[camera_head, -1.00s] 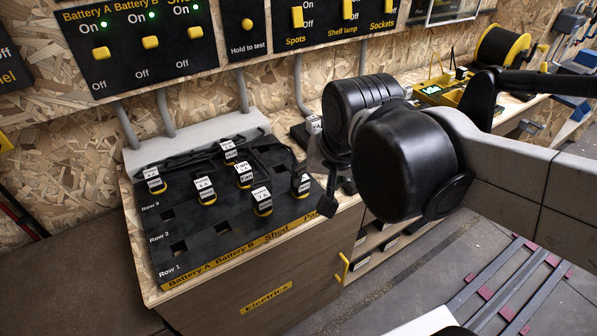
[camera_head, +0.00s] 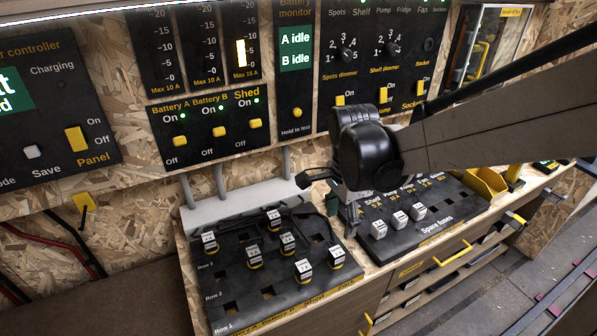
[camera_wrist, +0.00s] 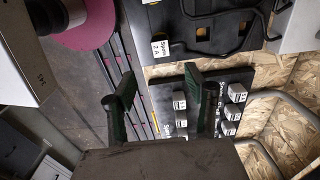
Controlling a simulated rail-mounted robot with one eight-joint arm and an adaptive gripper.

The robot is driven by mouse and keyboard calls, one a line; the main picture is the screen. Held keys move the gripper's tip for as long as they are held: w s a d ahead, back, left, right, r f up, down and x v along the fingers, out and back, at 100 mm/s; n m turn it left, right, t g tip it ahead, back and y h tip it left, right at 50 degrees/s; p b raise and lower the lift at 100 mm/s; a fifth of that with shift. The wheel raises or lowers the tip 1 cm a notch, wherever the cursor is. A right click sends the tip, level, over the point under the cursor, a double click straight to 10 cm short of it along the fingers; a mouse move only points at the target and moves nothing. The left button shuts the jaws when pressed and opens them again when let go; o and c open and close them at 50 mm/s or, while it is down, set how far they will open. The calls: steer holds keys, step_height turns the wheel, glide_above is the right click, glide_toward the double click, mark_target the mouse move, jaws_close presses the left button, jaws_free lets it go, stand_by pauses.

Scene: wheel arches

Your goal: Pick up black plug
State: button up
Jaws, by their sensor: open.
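Several black plugs with white labels and yellow collars stand upright in the sockets of a black fuse board in the head view, such as a back plug (camera_head: 274,219) and a front-right plug (camera_head: 335,256). I cannot tell which one is the named black plug. My gripper (camera_head: 327,206) is open and empty, above the gap between the fuse board (camera_head: 235,288) and the spare fuses board (camera_head: 405,238). Its two dark green fingers are spread in the wrist view (camera_wrist: 158,95), with nothing between them. One finger and my wrist hide the fuse board's back right corner.
Pale-topped spare fuses (camera_head: 399,220) stand on the right board. Black cables and a grey duct (camera_head: 245,199) run behind the fuse board. Switch panels (camera_head: 208,125) line the wall. A yellow bin (camera_head: 487,184) is further right. Open floor lies in front of the bench.

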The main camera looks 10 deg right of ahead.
mark_target(337, 251)
step_height(337, 251, down, 13)
steer(key=b, duration=0.3)
stand_by(0.4)
steer(key=shift+c, duration=0.5)
jaws_close()
